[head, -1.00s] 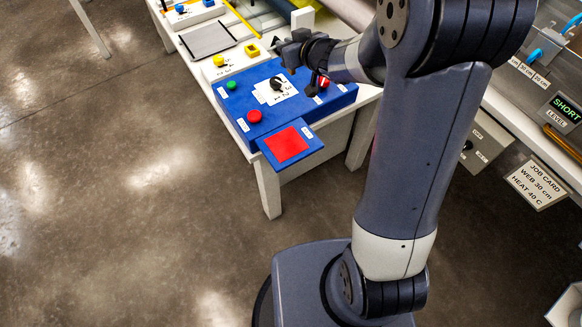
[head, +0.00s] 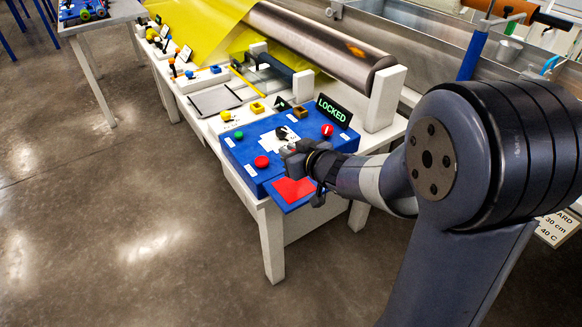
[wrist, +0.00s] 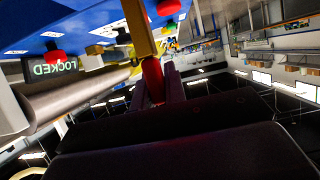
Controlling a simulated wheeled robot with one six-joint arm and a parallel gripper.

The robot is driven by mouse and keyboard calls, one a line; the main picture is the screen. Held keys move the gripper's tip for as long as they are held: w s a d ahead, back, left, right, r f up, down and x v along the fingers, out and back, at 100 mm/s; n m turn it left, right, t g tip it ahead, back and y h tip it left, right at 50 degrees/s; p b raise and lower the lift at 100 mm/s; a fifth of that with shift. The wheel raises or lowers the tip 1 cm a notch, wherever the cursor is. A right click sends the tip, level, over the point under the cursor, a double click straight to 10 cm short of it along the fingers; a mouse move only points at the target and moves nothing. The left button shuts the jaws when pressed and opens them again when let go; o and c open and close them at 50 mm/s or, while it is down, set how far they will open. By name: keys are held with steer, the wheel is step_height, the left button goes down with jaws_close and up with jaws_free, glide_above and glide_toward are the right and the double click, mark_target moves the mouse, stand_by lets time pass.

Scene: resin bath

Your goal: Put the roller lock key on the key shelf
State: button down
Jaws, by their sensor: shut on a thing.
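My gripper (head: 291,153) is over the front part of the blue console (head: 234,157). In the wrist view, its fingers (wrist: 160,84) are shut on a red piece (wrist: 152,76) with an ochre part (wrist: 138,28) beyond it. This appears to be the roller lock key; it cannot be made out in the head view. A blue ledge with a red pad (head: 292,190) juts from the console's front, just below my gripper. It may be the key shelf, but no readable label confirms this. The sign (head: 333,111) behind the console reads LOCKED.
The console carries a red button (head: 262,161), a green button (head: 238,135), a black knob (head: 281,132) and another red knob (head: 327,130). A large metal roller (head: 320,50) with yellow film (head: 205,28) lies behind. Open floor (head: 130,220) is at left.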

steer(key=shift+f+b, duration=0.4)
steer(key=shift+f, duration=1.15)
steer(key=shift+f, duration=0.2)
steer(key=c, duration=1.5)
jaws_free()
steer(key=shift+o, duration=0.2)
steer(key=shift+r, duration=0.15)
steer(key=shift+s+d+r, duration=0.1)
steer(key=shift+r, duration=0.1)
steer(key=p+v, duration=0.3)
steer(key=v, duration=0.8)
steer(key=shift+s, duration=0.3)
steer(key=shift+d, duration=0.15)
